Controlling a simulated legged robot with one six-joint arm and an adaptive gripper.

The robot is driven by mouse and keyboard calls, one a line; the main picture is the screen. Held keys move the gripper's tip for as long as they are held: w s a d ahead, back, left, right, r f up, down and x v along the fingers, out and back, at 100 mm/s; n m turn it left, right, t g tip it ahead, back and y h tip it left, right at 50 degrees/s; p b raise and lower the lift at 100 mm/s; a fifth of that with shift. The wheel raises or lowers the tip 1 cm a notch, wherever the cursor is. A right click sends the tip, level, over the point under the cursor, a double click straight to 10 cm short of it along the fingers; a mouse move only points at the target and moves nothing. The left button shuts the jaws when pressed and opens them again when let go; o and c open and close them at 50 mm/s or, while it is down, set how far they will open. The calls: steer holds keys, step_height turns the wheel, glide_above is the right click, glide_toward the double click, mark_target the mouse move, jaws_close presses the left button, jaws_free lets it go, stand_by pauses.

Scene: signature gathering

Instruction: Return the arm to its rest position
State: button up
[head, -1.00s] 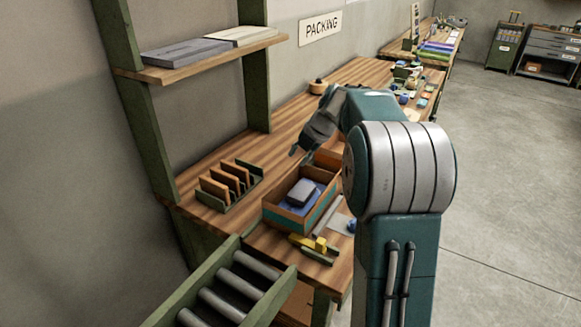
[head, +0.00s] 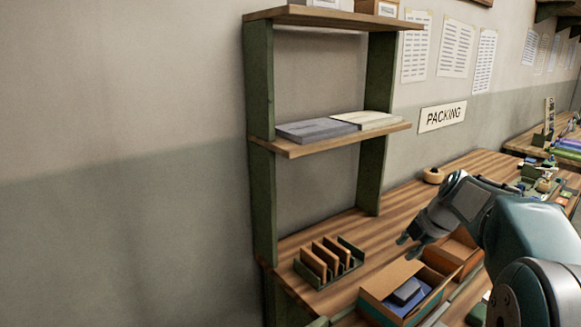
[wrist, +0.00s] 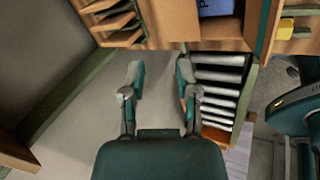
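My gripper (head: 408,240) shows in the head view at the right, above the wooden packing bench (head: 390,215). It hangs just behind an open cardboard box (head: 372,297). In the wrist view my gripper (wrist: 160,80) has its two fingers spread wide apart with nothing between them. Behind the fingers, in the wrist view, are the floor and a roller conveyor (wrist: 218,75). My arm (head: 530,235) is bent in the lower right of the head view.
The box holds a dark grey item (head: 406,291) and a blue one. A slotted rack (head: 330,262) with brown pieces stands left of it. A shelf unit (head: 262,90) rises at the bench's back left. Small items crowd the far bench end.

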steer(key=s+a+r+m+h, duration=0.1)
steer(key=s+a+r+m, duration=0.2)
steer(key=s+a+m, duration=0.5)
steer(key=s+a+f+m+h, duration=0.1)
steer(key=s+a+f+m, duration=0.1)
steer(key=s+m, duration=0.5)
steer(key=s+a+f+m+t, duration=0.1)
steer(key=s+a+m, duration=0.3)
steer(key=s, duration=0.9)
steer(key=f+m, duration=0.1)
steer(key=m, duration=0.1)
steer(key=shift+s+f+m+h, duration=0.3)
steer(key=shift+s+m+h, duration=0.05)
steer(key=shift+m+h, duration=0.05)
